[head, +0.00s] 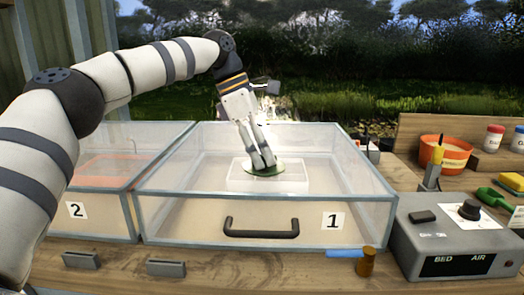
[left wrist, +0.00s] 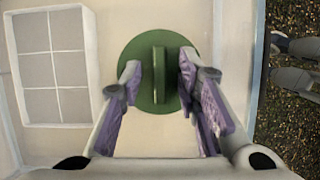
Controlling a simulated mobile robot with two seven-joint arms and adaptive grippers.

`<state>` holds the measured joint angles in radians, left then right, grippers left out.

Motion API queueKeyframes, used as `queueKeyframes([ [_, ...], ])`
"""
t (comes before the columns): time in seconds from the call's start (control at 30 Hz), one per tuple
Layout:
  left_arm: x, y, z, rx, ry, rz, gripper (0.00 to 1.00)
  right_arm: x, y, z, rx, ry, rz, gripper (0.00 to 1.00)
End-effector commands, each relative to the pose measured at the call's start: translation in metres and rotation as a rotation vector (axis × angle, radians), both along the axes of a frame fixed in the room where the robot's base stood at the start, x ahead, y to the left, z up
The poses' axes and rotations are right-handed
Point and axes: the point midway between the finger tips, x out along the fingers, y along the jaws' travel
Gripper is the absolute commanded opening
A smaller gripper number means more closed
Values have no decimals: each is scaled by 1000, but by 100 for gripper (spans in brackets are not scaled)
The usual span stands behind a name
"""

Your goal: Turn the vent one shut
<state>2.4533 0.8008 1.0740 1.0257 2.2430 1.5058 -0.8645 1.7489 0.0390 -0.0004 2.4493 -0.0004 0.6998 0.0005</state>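The vent of propagator 1 is a round green disc (head: 264,174) with a raised grip bar, on the clear lid of the box labelled 1 (head: 335,221). It shows from above in the left wrist view (left wrist: 150,48), its bar running up and down the picture. My left gripper (head: 263,164) is over the vent, pointing down. Its two fingers (left wrist: 160,82) stand on either side of the bar, with a gap on each side, so it is open and holds nothing. The fingers hide part of the disc's edge.
A second clear box, labelled 2 (head: 76,210), stands at the left. A white sectioned tray (left wrist: 52,68) shows through the lid. A grey control box (head: 455,245), an orange pot (head: 446,155) and a green brush (head: 495,198) stand at the right.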

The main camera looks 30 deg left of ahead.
Motion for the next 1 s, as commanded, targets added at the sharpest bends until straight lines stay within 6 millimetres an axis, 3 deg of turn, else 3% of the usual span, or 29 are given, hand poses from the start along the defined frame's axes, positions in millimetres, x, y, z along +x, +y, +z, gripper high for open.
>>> queueKeyframes([
  [0.27, -1, 4, 11, 0, -2, 3, 30, 0, 0, 0, 0, 0, 0, 41],
  [0.57, -18, 30, 89, -2, -5, 3, 30, 0, 0, 0, 0, -1, 0, 41],
  [0.8, -22, 38, 109, 1, 0, 0, 30, 0, 0, 0, 0, 0, 0, 41],
  [1.0, -23, 39, 111, 0, 0, 0, 30, 0, 0, 0, 0, 0, 0, 41],
])
